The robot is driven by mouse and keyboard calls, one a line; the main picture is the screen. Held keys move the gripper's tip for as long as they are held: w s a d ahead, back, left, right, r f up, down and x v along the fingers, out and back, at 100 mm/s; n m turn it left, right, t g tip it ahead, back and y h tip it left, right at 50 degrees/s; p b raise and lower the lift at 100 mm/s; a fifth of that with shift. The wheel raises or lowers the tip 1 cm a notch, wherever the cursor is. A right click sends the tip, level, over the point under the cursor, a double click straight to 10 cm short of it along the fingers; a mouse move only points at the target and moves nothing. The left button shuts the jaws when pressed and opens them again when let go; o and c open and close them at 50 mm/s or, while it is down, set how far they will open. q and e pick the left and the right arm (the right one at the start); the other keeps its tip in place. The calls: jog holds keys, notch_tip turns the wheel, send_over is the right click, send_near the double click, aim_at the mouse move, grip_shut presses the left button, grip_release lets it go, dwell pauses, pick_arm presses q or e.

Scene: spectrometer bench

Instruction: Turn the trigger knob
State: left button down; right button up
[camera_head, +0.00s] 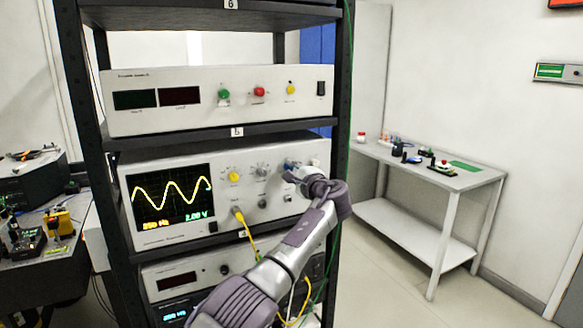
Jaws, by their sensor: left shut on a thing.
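The oscilloscope (225,230) stands on a middle shelf of the rack, its lit screen (172,197) showing a yellow wave. A yellow knob (234,177) and grey knobs (262,170) are on its front panel. My left gripper (291,172) is at the right part of this panel, shut on what appears to be the trigger knob. The fingers and wrist largely hide that knob, so its angle cannot be read. My right gripper is not in view.
A power supply (225,122) sits on the shelf above, and another instrument (180,285) is below. A yellow cable (247,236) hangs from the oscilloscope's front near my forearm. A white side table (470,182) stands at right, with open floor before it.

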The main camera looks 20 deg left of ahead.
pick_arm(q)
jog(key=shift+m, duration=0.5)
jog(key=c, duration=1)
grip_release()
jog(key=shift+d, duration=0.15)
jog(key=v, duration=1.1)
jog(key=shift+s+d, duration=0.3)
